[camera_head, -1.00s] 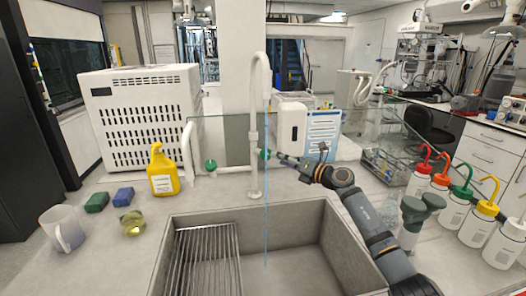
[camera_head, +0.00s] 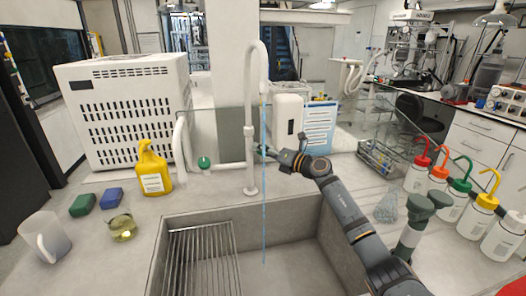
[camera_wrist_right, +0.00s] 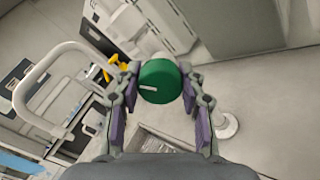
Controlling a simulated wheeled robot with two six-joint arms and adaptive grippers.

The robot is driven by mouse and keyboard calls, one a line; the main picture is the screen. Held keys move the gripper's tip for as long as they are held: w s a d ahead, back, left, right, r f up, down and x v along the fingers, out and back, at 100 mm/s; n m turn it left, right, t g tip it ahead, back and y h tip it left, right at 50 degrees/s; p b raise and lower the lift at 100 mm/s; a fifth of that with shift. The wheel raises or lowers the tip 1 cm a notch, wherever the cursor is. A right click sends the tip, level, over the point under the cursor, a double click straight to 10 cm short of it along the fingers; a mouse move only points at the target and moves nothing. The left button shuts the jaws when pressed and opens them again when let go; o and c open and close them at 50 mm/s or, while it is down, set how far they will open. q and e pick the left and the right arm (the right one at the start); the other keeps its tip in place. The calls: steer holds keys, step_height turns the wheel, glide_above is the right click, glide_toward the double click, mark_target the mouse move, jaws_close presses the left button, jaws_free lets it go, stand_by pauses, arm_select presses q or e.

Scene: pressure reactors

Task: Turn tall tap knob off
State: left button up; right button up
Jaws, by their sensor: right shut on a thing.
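The tall white tap (camera_head: 249,110) stands behind the sink, with its curved spout at the top. A thin blue water stream (camera_head: 264,200) runs from it down into the sink. My right gripper (camera_head: 268,151) is at the right side of the tap and mostly hides the knob there in the head view. In the right wrist view, the green round knob (camera_wrist_right: 160,82) with a white mark sits between the two fingers of my right gripper (camera_wrist_right: 160,95), which is shut on it. My left gripper is not in view.
A second green knob (camera_head: 204,163) is left of the tap. The sink (camera_head: 300,225) has a metal rack (camera_head: 200,262) on its left.

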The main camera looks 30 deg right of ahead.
steer(key=shift+c, duration=1.3)
steer(key=shift+r+m+p, duration=0.15)
steer(key=shift+m+p, duration=0.25)
steer(key=shift+p, duration=0.3)
steer(key=m+p, duration=0.3)
steer(key=p, duration=0.2)
steer(key=shift+r, duration=0.1)
steer(key=m+p, duration=0.2)
steer(key=shift+m, duration=0.3)
arm_select(q)
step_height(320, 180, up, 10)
steer(key=p, duration=0.1)
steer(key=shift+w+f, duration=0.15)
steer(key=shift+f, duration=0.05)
arm_select(e)
steer(key=shift+f+m, duration=0.2)
steer(key=shift+m, duration=0.3)
steer(key=o, duration=1.2)
